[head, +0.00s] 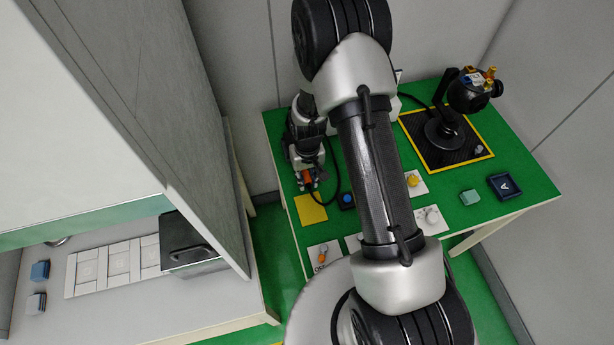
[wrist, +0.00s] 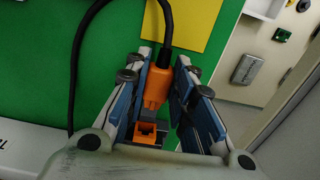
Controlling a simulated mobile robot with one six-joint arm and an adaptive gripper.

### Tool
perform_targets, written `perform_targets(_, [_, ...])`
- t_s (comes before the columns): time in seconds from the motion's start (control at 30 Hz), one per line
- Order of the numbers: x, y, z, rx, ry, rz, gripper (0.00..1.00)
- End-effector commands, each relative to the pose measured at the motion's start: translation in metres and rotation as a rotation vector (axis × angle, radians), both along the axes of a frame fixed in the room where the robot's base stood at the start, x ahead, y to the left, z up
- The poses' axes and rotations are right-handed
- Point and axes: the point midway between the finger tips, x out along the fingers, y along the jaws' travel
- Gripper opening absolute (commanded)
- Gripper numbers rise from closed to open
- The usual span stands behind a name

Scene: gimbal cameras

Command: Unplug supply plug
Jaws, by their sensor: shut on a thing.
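The orange supply plug (wrist: 157,84) with its black cable (wrist: 168,28) is between the fingers of my gripper (wrist: 160,76) in the wrist view. The fingers are shut on it. An orange socket-like piece (wrist: 147,131) with a dark opening lies just below the plug in that view. The plug's lower end looks clear of that opening, but the fingers partly hide the area. In the head view my gripper (head: 308,181) is low over the left side of the green table (head: 283,142), with a bit of orange showing at its tips.
A yellow square (head: 311,209) lies beside my gripper. A gimbal camera (head: 468,92) stands on a black mat (head: 463,153) at the right. Small white panels with knobs (head: 414,182) are partly hidden by my arm. A grey cabinet (head: 190,110) stands at the left.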

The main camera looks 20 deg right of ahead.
Motion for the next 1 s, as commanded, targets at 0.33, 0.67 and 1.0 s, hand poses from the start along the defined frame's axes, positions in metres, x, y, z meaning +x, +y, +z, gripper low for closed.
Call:
perform_targets(0.33, [0.001,0.0,0.02,0.0,-0.002,0.0,0.0])
perform_targets(0.67, [0.0,0.0,0.039,0.0,0.0,0.0,0.0])
perform_targets(1.0, [0.0,0.0,0.04,0.0,0.0,0.001,0.0])
